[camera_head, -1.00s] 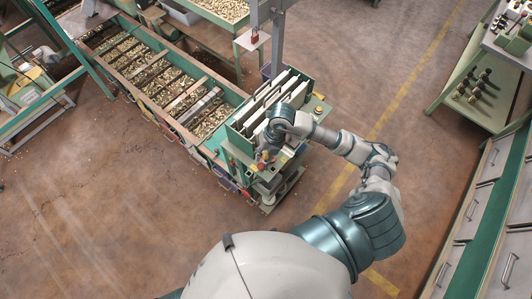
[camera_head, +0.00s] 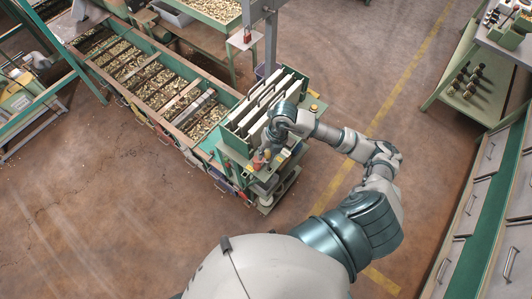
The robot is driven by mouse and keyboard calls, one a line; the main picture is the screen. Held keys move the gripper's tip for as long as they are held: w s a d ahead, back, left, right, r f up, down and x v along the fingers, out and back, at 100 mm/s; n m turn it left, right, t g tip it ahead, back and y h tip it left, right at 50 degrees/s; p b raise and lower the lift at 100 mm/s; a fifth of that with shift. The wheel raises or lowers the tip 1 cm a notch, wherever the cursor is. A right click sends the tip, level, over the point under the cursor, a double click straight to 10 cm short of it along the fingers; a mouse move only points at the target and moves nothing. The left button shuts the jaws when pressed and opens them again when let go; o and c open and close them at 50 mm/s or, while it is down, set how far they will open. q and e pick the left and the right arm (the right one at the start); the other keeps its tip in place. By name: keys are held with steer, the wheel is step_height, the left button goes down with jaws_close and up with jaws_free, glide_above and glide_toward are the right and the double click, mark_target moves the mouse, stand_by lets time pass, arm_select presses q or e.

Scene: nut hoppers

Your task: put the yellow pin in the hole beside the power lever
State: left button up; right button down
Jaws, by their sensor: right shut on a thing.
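The green machine end (camera_head: 232,152) stands at the near end of the hopper row, with upright pale plates (camera_head: 262,100) on top. My right arm reaches over it from the right. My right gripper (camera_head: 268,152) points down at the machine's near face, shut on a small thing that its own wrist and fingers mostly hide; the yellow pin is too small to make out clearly. A small orange-red part (camera_head: 258,161) shows beside the fingers; I cannot tell if it is the power lever. The hole cannot be made out. My left gripper is not in view.
A long row of nut hoppers (camera_head: 150,75) runs to the upper left. A grey post (camera_head: 271,45) rises behind the machine. A green shelf bench (camera_head: 490,75) and drawers (camera_head: 490,165) stand at right. The brown floor (camera_head: 90,210) at left is clear.

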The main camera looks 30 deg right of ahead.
steer(key=shift+d, duration=0.25)
steer(key=shift+d+f, duration=0.1)
steer(key=shift+d, duration=0.3)
steer(key=shift+a, duration=0.25)
steer(key=shift+a+b, duration=0.15)
steer(key=shift+b, duration=0.15)
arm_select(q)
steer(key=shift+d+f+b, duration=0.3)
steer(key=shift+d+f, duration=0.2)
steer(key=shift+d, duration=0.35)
arm_select(e)
steer(key=shift+d+f, duration=0.35)
steer(key=shift+d, duration=0.3)
